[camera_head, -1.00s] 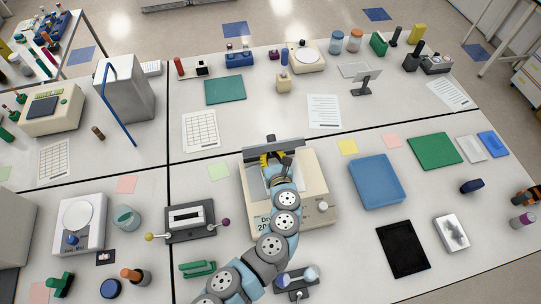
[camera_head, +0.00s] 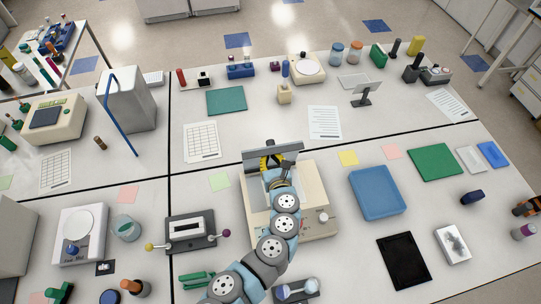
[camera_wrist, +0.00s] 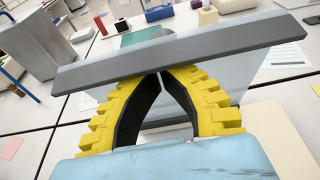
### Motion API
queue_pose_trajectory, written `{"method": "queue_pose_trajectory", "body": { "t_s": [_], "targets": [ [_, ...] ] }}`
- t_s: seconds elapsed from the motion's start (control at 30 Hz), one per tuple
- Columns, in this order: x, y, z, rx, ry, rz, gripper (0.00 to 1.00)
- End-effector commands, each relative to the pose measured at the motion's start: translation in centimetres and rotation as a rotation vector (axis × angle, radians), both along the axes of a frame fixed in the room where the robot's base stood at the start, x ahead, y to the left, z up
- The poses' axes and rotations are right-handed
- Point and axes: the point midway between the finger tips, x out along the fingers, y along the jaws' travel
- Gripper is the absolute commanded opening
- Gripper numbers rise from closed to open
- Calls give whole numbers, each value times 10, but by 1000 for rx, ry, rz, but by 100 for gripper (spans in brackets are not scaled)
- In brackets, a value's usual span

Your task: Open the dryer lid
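The dryer (camera_head: 318,190) is a beige box with a knob at its front right, in the middle of the near bench. Its lid has a long grey bar (camera_head: 285,148) along the edge; the lid looks raised, with the bar toward the back. The same bar (camera_wrist: 215,43) crosses the wrist view at a slant. My gripper (camera_head: 271,160) is over the dryer, at the bar. In the wrist view my gripper's yellow fingers with black pads (camera_wrist: 164,74) lean together, tips meeting just below the bar. The bar partly covers the tips, so any hold on it is hidden. My arm hides much of the dryer.
A grey device with coloured knobs (camera_head: 190,228) stands left of the dryer, and a blue tray (camera_head: 377,192) lies to its right. A green stapler (camera_head: 197,280) lies near the front. Papers (camera_head: 325,122) lie behind; there is clear bench behind the dryer.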

Motion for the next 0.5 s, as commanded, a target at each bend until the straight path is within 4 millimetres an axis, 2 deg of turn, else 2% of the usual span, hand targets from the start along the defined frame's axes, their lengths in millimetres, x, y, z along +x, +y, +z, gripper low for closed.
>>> {"method": "queue_pose_trajectory", "body": {
  "t_s": [0.17, 0.4, 0.5],
  "targets": [
    [-11, -3, -3, 2, 2, -4, 0],
    [-40, -9, -10, 1, 1, 1, 0],
    [-46, -10, -3, -1, -1, 5, 0]
  ]
}}
